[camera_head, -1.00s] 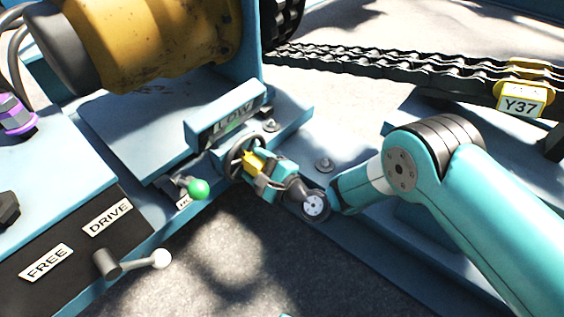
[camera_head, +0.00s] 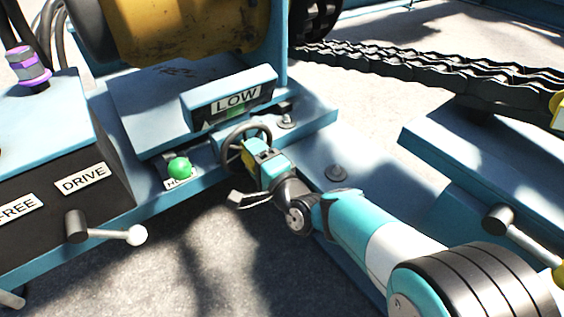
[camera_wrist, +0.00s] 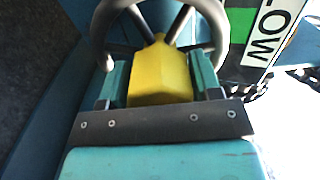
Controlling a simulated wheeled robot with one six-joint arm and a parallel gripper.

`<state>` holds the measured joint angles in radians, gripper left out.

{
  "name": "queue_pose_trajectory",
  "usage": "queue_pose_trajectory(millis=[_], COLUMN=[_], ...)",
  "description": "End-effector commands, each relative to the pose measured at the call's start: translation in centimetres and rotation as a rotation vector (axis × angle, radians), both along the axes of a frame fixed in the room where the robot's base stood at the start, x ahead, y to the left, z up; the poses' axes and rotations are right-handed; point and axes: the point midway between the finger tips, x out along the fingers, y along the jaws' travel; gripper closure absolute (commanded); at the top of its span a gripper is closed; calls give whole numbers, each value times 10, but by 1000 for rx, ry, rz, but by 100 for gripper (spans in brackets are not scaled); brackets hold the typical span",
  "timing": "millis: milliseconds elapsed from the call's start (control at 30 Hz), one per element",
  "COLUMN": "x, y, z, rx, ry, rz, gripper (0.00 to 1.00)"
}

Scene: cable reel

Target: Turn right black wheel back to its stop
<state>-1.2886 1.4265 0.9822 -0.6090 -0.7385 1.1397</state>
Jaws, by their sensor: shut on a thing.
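The black spoked wheel (camera_head: 229,141) stands below the LOW sign (camera_head: 235,98) on the blue frame in the head view. Its rim (camera_wrist: 102,35) and spokes fill the top of the wrist view. A yellow block (camera_wrist: 161,75) sits at the wheel's middle, its narrow end against the spokes. My gripper (camera_head: 255,156) is at the wheel, its two teal fingers (camera_wrist: 160,92) shut on either side of the yellow block. The hub behind the block is hidden. A small green patch shows under the LOW sign.
A green-knobbed lever (camera_head: 179,168) stands just left of the wheel. A white-knobbed lever (camera_head: 135,235) sticks out from the DRIVE/FREE box (camera_head: 62,203). A bolt (camera_head: 336,173) rises from the frame on the right. Chains (camera_head: 430,65) run across behind.

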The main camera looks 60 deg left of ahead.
Motion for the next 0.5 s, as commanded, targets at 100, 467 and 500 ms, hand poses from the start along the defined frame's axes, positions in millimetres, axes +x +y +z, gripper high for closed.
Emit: queue_pose_trajectory(millis=[100,467,500], x=[-10,-12,-12], y=[5,5,5], z=[1,2,2], rx=[8,7,8], ry=[-19,-26,-25], rz=[15,19,19], gripper=[85,85,85])
